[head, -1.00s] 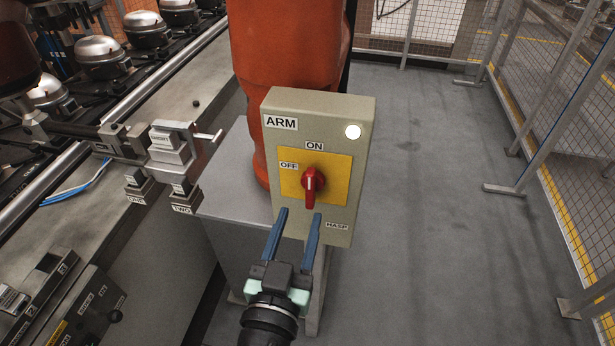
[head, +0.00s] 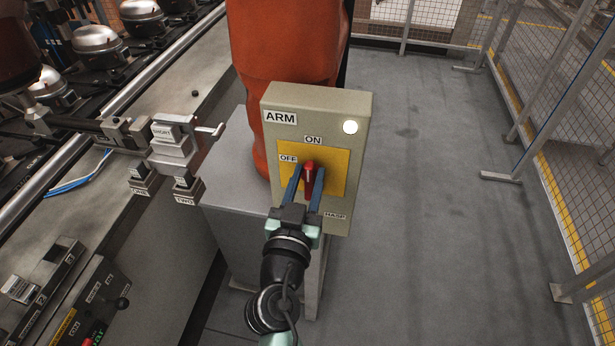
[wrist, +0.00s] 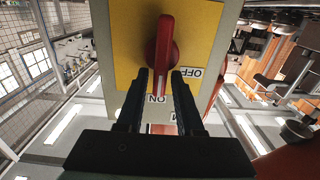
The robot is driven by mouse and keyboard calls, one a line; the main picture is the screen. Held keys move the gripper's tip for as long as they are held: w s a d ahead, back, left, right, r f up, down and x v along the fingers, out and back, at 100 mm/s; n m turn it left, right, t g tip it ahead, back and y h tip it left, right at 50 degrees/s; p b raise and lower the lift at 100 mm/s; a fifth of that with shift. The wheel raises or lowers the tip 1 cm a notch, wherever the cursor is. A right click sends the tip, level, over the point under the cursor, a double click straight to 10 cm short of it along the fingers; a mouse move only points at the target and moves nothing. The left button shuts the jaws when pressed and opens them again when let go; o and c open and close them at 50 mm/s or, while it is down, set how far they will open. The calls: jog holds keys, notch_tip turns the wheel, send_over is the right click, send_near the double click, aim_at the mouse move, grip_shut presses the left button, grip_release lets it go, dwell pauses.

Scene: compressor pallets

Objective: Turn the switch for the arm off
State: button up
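The arm switch is a red knob (head: 309,177) on a yellow plate (head: 335,165), on the front of a beige box (head: 315,98) labelled ARM. Its handle stands upright with its white mark toward ON; OFF is to the upper left. A round white lamp on the box is lit. My gripper (head: 309,172) reaches up from below, its two blue fingers on either side of the handle. In the wrist view, which is upside down, the red knob (wrist: 165,45) sits between the fingertips (wrist: 160,78), which are drawn in close to its sides. Exact contact is hard to see.
An orange robot column (head: 290,45) stands behind the box on a grey pedestal (head: 235,190). A fixture bench with compressors (head: 90,54) and metal blocks is on the left. Mesh fencing (head: 560,120) lines the right; the floor between is clear.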

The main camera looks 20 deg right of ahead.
grip_shut()
jog(key=shift+f, duration=0.1)
jog(key=shift+f, duration=0.1)
